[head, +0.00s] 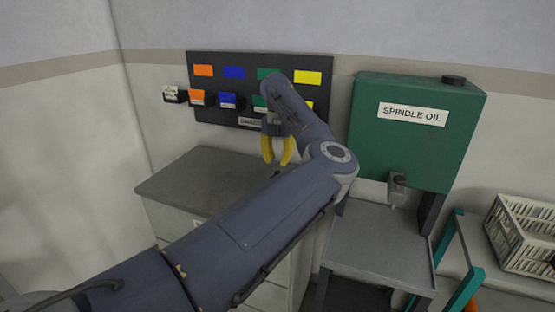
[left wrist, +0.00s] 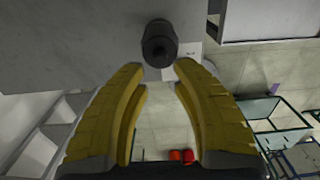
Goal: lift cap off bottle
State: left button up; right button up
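My left gripper (head: 277,160) has yellow fingers, hangs over the far part of the grey cabinet top, and is open with nothing between its fingertips. In the left wrist view its fingertips (left wrist: 160,68) are apart. A dark, round-topped cylinder (left wrist: 158,43) shows just beyond them, seen nearly end-on; it looks like the bottle with its cap, though I cannot tell where cap and bottle meet. It appears apart from the fingers. No bottle is clear in the head view, where my left arm covers part of the cabinet. My right gripper is not in view.
The grey cabinet top (head: 178,181) is bare at left. Behind it hangs a dark board (head: 218,59) with coloured labels and small bins. At right are a green spindle oil tank (head: 410,150) with a tap (head: 397,188), a grey stand (head: 375,238) and a white crate (head: 520,235).

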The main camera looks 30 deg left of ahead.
pick_arm(q)
jog(key=shift+o, duration=0.9)
